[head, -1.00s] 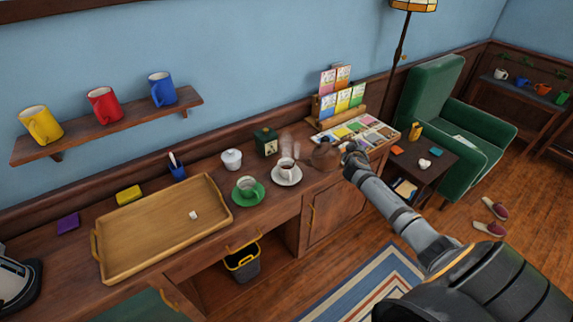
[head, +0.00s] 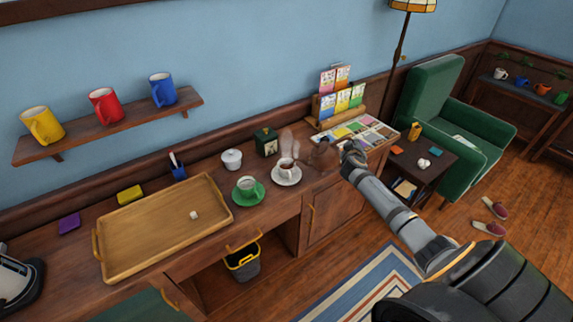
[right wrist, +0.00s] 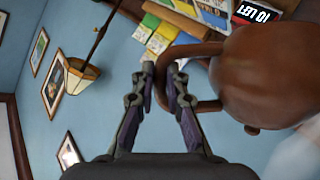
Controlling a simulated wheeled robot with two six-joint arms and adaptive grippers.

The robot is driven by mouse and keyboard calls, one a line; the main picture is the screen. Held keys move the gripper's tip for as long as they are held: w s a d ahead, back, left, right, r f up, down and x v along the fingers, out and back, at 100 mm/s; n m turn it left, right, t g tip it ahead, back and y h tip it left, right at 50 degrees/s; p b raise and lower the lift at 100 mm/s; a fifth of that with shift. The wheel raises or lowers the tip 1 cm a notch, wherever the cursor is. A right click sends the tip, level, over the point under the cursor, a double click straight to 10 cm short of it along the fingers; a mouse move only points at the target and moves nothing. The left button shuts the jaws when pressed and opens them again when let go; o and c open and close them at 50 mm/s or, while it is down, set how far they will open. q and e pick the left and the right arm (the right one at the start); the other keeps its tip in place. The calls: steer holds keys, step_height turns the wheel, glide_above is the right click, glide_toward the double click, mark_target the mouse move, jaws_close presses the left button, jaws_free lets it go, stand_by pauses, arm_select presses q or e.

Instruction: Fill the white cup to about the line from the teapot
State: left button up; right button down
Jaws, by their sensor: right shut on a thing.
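The white cup (head: 286,164) stands on a white saucer (head: 287,179) on the counter, with dark reddish-brown liquid inside. Pale steam rises beside it. The line on the cup is too small to make out. The brown teapot (head: 322,156) is just right of the cup and hard to see against the dark wood. My right gripper (head: 350,154) is at the teapot's right side. In the right wrist view, my right gripper (right wrist: 163,78) is shut on the handle of the teapot (right wrist: 268,72), which appears tilted. My left gripper is not in view.
A green cup (head: 248,186) on a green saucer stands left of the white cup. A white lidded pot (head: 231,159) and a dark green box (head: 265,142) stand behind. A wooden tray (head: 165,265) lies further left. A card rack (head: 342,100) stands at the back right.

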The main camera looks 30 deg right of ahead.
steer(key=shift+w, duration=0.3)
steer(key=shift+s+a+r, duration=0.1)
steer(key=shift+s+r, duration=0.05)
steer(key=shift+s, duration=0.05)
steer(key=shift+w, duration=0.1)
